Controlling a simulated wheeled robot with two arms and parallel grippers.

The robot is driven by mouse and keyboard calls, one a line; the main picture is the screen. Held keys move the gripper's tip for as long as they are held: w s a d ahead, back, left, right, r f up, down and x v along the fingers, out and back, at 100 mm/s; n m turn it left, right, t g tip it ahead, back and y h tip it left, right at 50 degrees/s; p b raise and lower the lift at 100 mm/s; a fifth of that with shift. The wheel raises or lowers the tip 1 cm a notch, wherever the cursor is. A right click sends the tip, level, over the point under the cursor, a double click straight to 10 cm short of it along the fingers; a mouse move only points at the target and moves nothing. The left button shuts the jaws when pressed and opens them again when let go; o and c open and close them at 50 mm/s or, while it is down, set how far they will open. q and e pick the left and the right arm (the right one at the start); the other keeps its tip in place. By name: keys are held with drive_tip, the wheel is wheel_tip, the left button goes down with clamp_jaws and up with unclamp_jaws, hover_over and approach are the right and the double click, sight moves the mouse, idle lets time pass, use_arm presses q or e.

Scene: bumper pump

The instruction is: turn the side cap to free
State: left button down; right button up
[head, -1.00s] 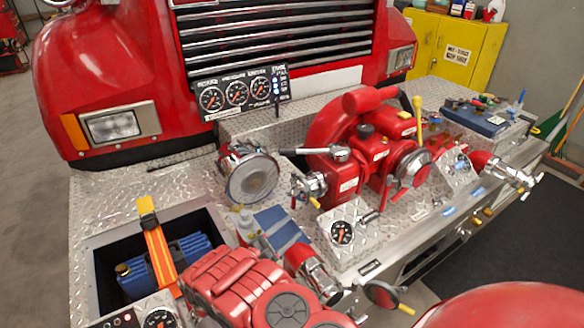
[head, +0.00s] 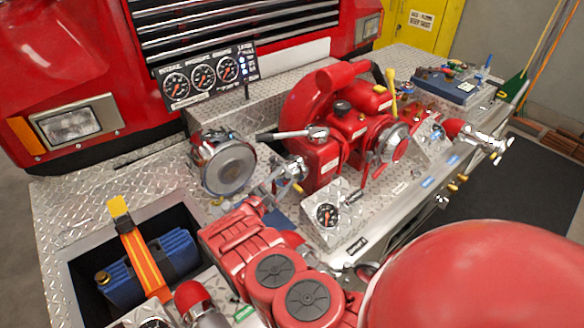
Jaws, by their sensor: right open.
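A large round silver cap (head: 228,166) with a red and chrome collar faces me on the left side of the pump deck. It looks seated on its inlet; I cannot tell whether it has turned. My right gripper (head: 274,184) is open, to the lower right of this cap and close to the small chrome valve (head: 292,170). Its fingers are small and partly blend with the metal behind, so contact is unclear. A smaller silver cap (head: 393,143) sits on the red pump (head: 345,130). My left gripper is out of view.
A chrome outlet (head: 485,142) juts out at right. The tread-plate deck (head: 75,200) is bare at left.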

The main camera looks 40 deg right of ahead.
drive_tip(key=shift+x, duration=2.7)
clamp_jaws()
